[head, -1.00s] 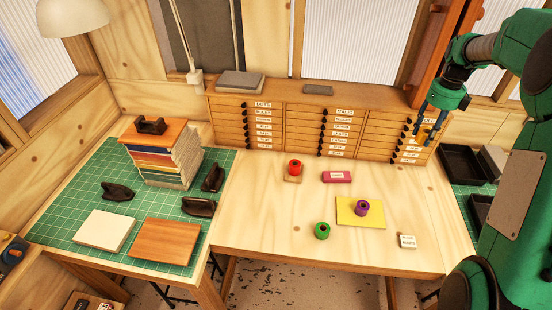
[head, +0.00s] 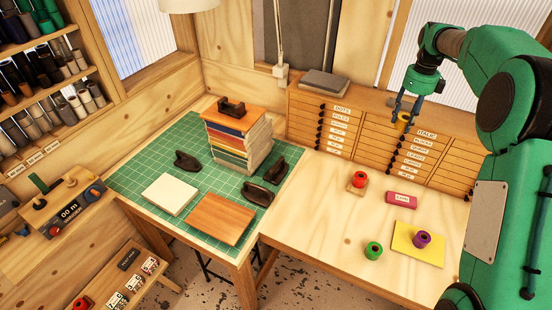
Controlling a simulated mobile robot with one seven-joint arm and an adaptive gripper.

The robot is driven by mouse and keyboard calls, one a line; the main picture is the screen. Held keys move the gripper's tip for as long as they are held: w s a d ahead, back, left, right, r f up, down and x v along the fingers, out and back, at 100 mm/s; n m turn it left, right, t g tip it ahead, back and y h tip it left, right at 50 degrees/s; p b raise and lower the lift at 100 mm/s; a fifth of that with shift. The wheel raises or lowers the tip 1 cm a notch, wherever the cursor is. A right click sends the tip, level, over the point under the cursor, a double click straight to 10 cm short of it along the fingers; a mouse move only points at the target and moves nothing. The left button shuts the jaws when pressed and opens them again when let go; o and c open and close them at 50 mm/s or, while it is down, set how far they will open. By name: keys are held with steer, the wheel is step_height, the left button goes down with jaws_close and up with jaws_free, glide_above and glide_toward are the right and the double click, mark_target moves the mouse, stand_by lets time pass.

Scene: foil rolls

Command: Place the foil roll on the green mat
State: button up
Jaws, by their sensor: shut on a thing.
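My gripper (head: 403,108) is shut on a gold-yellow foil roll (head: 402,123). It points down and holds the roll in the air, with the drawer cabinet behind it. The green mat (head: 150,160) is a gridded sheet on the left table, well to the left of my gripper. On the mat are a stack of books (head: 238,145) with a tape dispenser on top, several dark curved tools, a white block (head: 170,194) and a brown board (head: 220,219). Bare mat shows around them, mainly at the back left and left edge.
On the wooden table stand a red roll (head: 358,180) on a small block, a green roll (head: 373,250) and a purple roll (head: 422,239) on a yellow sheet (head: 407,240). A pink box (head: 401,199) lies nearby. A lamp (head: 190,5) hangs above the mat's back.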

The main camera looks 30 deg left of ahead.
steer(key=s+a+n, duration=0.3)
steer(key=a, duration=1.4)
steer(key=s+a+n, duration=0.3)
steer(key=s+a, duration=0.1)
steer(key=a, duration=1.3)
steer(key=s+a+f+n, duration=0.1)
steer(key=s+a+n, duration=0.2)
steer(key=s+a, duration=0.9)
steer(key=s+a+n, duration=0.2)
steer(key=s+a, duration=0.7)
steer(key=a, duration=0.7)
step_height(320, 180, down, 18)
steer(key=shift+w+b, duration=0.3)
steer(key=shift+w, duration=0.1)
steer(key=shift+a+f, duration=0.1)
steer(key=shift+f, duration=0.1)
step_height(320, 180, down, 14)
steer(key=shift+p, duration=0.65)
